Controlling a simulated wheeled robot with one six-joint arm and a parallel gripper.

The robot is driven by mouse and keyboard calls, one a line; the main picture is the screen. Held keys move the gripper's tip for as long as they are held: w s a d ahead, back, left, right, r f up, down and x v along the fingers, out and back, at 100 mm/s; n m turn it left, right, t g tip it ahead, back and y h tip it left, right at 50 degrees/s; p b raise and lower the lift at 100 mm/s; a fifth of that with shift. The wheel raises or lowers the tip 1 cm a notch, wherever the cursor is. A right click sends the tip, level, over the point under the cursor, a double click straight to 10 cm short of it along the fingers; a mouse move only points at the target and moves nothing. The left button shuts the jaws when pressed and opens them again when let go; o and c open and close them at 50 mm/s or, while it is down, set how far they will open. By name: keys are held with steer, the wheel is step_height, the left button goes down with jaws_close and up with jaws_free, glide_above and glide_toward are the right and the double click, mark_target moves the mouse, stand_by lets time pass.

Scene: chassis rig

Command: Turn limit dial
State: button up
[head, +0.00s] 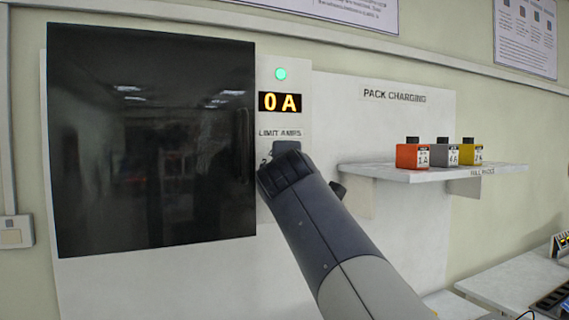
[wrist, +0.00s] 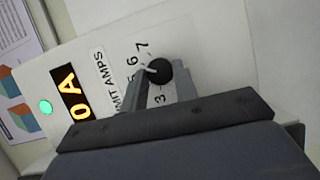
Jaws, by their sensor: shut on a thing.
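The limit dial (wrist: 159,72) is a round black knob with a white pointer mark, seen in the wrist view on a white panel. The mark faces the side where 5 and 6 are printed; the exact number is unclear. My gripper (wrist: 162,82) has its two grey fingers on either side of the dial, shut on it. In the head view my gripper (head: 286,150) reaches the panel below the LIMIT AMPS label (head: 280,133) and hides the dial and most of its numbers. The display (head: 280,102) above reads 0 A in orange.
A green light (head: 281,74) glows above the display. A dark glossy door (head: 150,140) with a handle is left of the dial. A white shelf (head: 430,173) on the right holds an orange pack (head: 412,156), a grey pack (head: 446,155) and a yellow pack (head: 471,154).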

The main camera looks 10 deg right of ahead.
steer(key=shift+m, duration=0.4)
steer(key=o, duration=1)
steer(key=shift+s, duration=0.1)
steer(key=s+b, duration=0.1)
steer(key=s, duration=0.2)
steer(key=s+a+b, duration=0.1)
steer(key=s, duration=0.3)
steer(key=s+a+b, duration=0.1)
steer(key=s, duration=0.2)
steer(key=shift+s+r, duration=0.2)
steer(key=shift+r, duration=0.15)
